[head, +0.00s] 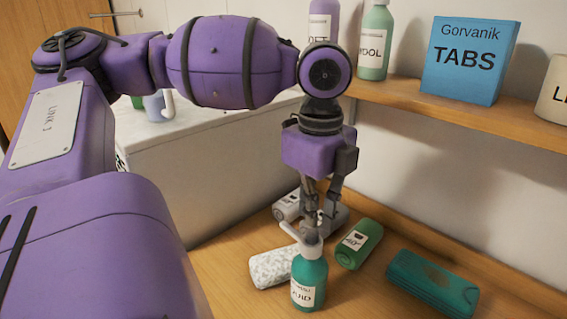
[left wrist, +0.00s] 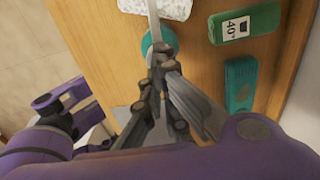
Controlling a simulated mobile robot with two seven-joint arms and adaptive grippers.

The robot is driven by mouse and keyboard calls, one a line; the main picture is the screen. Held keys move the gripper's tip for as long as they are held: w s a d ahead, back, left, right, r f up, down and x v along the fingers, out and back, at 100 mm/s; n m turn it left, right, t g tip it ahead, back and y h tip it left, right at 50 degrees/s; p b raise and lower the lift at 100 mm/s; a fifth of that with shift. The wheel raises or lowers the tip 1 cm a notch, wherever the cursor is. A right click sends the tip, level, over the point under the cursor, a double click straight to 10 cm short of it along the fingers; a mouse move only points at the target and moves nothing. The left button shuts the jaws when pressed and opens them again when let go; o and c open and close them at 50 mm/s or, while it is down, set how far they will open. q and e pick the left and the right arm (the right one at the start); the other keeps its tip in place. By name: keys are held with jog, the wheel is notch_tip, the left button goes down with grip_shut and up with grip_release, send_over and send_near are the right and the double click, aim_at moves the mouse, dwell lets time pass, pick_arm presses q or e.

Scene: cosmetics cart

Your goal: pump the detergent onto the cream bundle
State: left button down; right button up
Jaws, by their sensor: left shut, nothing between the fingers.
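The detergent is a teal bottle (head: 309,281) with a white label and a grey pump head, standing upright on the wooden surface. In the left wrist view its teal top (left wrist: 163,38) is partly hidden by my fingers. Its pale spout reaches over a whitish speckled bundle (left wrist: 160,8) in that view. This bundle (head: 268,269) lies left of the bottle; a pale labelled bundle (head: 287,206) lies farther back. I cannot tell by colour which is the cream one. My left gripper (head: 314,222) points down, shut and empty, at the pump head; contact is unclear. My right gripper is out of view.
A shelf (head: 455,117) above holds a blue TABS box (head: 471,60) and bottles.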

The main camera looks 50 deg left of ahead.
pick_arm(q)
notch_tip(320, 180, up, 6)
dwell(0.9)
dwell(0.5)
